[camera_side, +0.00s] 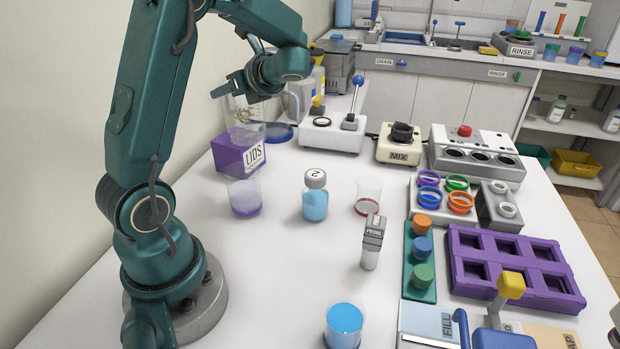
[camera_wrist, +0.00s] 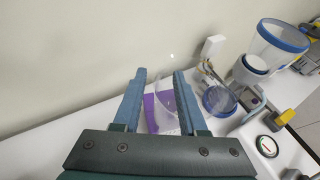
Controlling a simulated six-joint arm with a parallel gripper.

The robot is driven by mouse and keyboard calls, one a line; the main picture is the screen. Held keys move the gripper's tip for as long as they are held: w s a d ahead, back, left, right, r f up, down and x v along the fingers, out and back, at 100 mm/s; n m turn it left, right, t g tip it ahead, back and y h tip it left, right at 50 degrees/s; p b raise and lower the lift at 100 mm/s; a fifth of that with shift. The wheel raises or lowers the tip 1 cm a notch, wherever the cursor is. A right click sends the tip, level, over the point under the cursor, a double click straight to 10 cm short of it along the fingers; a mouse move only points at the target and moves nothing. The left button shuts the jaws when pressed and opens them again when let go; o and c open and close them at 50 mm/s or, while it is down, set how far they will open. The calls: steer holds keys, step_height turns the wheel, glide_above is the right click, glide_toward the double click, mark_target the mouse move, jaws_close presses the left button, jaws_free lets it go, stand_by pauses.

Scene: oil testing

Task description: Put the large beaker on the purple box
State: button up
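The large beaker (camera_side: 246,114) is clear and appears empty. In the side view it is upright at the top of the purple box (camera_side: 230,158), which is labelled LIDS. I cannot tell whether its base fully rests there. My gripper (camera_side: 228,86) is at the beaker's upper part. In the wrist view my gripper (camera_wrist: 160,76) has its two fingers apart, with the purple box (camera_wrist: 151,115) below and a faint clear beaker edge near the right finger. Whether the fingers press on the glass cannot be made out.
A beaker with purple liquid (camera_side: 245,196) stands in front of the box, beside a blue bottle (camera_side: 315,195). A blue-rimmed dish (camera_side: 279,132) and a white device with a blue-knobbed lever (camera_side: 333,133) are to the right. The wall is close behind on the left.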

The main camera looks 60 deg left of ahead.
steer(key=v, duration=1.2)
steer(key=s+d+f+n+t+h, duration=0.2)
steer(key=d+n+t+h, duration=0.1)
steer(key=d, duration=0.4)
steer(key=s+d+f+n+t+h, duration=0.2)
steer(key=d+f+n+t+h, duration=0.1)
steer(key=d+n+h, duration=0.2)
steer(key=s+d+f+n+t+h, duration=0.2)
steer(key=d+n+t+h, duration=0.1)
steer(key=d+n, duration=0.4)
steer(key=shift+s+d+f+h, duration=0.3)
steer(key=shift+s+d+h, duration=0.1)
steer(key=shift+d+h, duration=0.45)
